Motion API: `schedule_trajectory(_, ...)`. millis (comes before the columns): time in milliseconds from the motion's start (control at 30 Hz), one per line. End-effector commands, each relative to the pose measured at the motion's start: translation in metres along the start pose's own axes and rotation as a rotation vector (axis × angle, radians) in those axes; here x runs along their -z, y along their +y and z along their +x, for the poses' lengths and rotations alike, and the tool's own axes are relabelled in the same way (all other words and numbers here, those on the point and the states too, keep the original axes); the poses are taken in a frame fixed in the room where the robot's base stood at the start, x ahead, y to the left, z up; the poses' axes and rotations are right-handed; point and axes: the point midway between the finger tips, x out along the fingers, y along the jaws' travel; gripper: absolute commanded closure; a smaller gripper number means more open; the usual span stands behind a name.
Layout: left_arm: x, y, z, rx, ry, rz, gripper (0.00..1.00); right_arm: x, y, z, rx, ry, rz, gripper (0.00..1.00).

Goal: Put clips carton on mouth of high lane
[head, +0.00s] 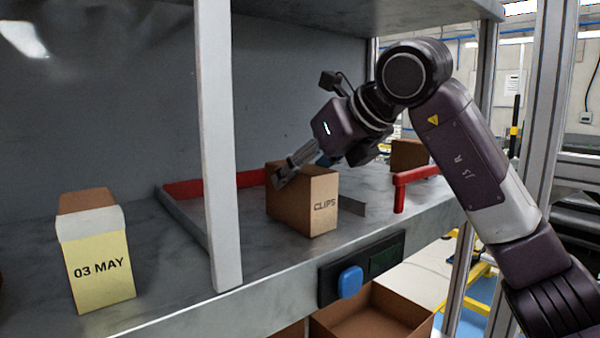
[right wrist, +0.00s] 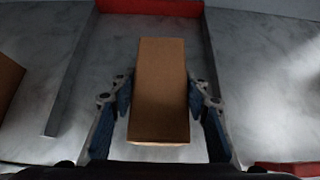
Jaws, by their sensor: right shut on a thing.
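The clips carton (head: 320,207) is a brown box with "CLIPS" printed on its side, upright at the shelf surface. My right gripper (head: 283,176) is shut on it from behind and above in the head view. In the right wrist view the carton (right wrist: 162,85) sits between both fingers, its long top running away from the gripper. I cannot tell whether its base touches the shelf. A lane with a grey side wall (head: 188,218) and a red end stop (head: 215,184) lies around and behind the carton. No label shows which lane is the high one. My left gripper is not in view.
A white post (head: 218,150) stands left of the carton. A yellow "03 MAY" box (head: 100,265) stands further left. A red bracket (head: 405,185) and another brown box (head: 408,155) are to the right. A blue button (head: 349,282) is on the shelf front, above an open bin (head: 372,312).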

Motion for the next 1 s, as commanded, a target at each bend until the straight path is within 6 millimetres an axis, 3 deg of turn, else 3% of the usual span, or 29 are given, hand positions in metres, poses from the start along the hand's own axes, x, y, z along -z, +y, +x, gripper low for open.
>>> schedule_trajectory(67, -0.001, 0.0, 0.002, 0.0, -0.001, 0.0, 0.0, 0.001, 0.0, 0.001, 0.0, -0.004, -0.001, 1.0)
schedule_trajectory(100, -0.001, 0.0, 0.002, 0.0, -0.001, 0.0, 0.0, 0.001, 0.0, 0.001, 0.0, 0.0, -0.001, 0.54)
schedule_trajectory(233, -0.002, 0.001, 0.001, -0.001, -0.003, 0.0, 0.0, 0.001, 0.0, 0.001, -0.001, 0.001, 0.0, 0.4)
schedule_trajectory(567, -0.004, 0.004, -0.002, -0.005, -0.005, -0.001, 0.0, -0.002, 0.0, -0.001, -0.001, 0.0, -0.001, 0.4)
schedule_trajectory(633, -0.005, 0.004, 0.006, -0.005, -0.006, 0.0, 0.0, 0.001, 0.0, -0.005, 0.0, -0.002, -0.001, 0.4)
schedule_trajectory(1000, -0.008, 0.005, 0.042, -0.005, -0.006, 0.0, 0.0, 0.002, 0.0, -0.077, 0.002, -0.005, 0.0, 0.4)
